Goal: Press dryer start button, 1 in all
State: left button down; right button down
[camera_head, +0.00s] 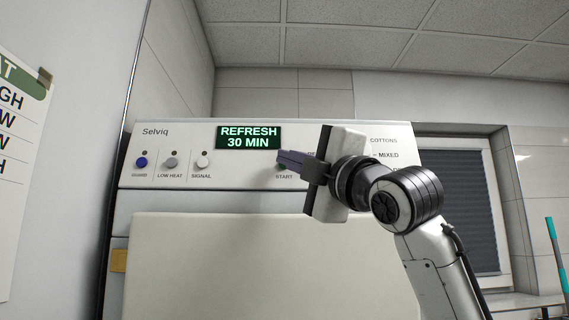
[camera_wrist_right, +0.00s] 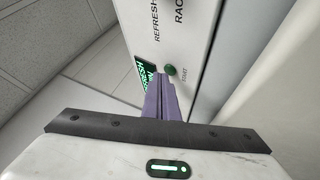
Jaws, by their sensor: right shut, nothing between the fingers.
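The dryer's control panel (camera_head: 225,175) faces me, with a lit display (camera_head: 248,137) reading "REFRESH 30 MIN". The green start button (camera_wrist_right: 170,70) shows in the right wrist view, just beyond my fingertips. In the head view it is mostly hidden behind my fingers, above the START label. My right gripper (camera_head: 283,157) is shut and empty, its purple fingers pointing left at the panel in front of the button. In the wrist view its fingertips (camera_wrist_right: 160,78) appear beside the button; whether they touch it I cannot tell. My left gripper is not in view.
My right arm covers part of the panel's right side. A chart (camera_head: 20,150) hangs at the left, and a window (camera_head: 465,190) is at the right.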

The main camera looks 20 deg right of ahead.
jog(key=shift+w+d, duration=0.15)
jog(key=shift+w, duration=0.2)
dwell(0.8)
jog(key=shift+s, duration=0.1)
jog(key=shift+s+a, duration=0.2)
jog(key=shift+s, duration=0.45)
